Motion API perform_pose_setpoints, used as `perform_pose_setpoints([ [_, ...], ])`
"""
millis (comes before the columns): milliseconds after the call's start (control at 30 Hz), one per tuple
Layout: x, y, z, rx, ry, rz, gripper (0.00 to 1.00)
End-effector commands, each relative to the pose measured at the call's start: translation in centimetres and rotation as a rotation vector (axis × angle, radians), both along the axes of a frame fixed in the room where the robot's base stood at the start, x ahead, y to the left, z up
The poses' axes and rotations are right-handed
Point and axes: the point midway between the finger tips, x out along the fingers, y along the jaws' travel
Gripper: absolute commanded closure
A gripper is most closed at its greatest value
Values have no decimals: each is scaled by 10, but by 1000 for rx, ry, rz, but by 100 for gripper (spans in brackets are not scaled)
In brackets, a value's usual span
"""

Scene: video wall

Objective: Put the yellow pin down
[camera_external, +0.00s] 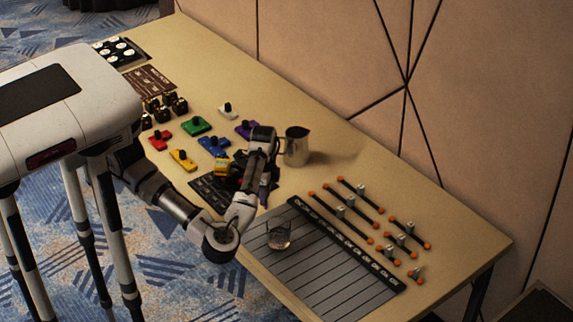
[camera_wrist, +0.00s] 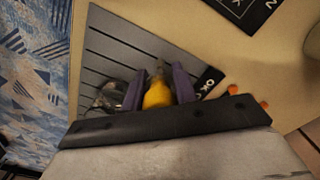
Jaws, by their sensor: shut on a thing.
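The yellow pin (camera_wrist: 158,93) shows in the wrist view between the two purple fingers of my gripper (camera_wrist: 157,86), which are shut on it. Its upper part blurs into a brownish tip. In the external view my gripper (camera_external: 264,190) points down at the near part of the table, beside the striped board; the pin cannot be made out there. The grey striped board (camera_external: 325,274) lies flat with dark lettering strips along its far edge. In the wrist view it lies beyond the fingers. Whether the pin touches anything below is unclear.
A clear glass (camera_external: 279,237) stands on the striped board, close to my gripper. A metal jug (camera_external: 297,147) stands behind. Several coloured blocks with black knobs, including a blue one (camera_external: 214,146), lie left. Orange-ended rods (camera_external: 360,195) lie right of the board.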

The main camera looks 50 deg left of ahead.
Motion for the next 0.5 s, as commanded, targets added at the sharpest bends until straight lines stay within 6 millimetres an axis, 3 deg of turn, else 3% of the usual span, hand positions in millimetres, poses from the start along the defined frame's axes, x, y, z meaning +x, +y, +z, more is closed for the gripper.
perform_pose_setpoints([
  [233,-1,0,-32,0,3,0,96],
  [500,0,0,-36,-1,1,0,96],
])
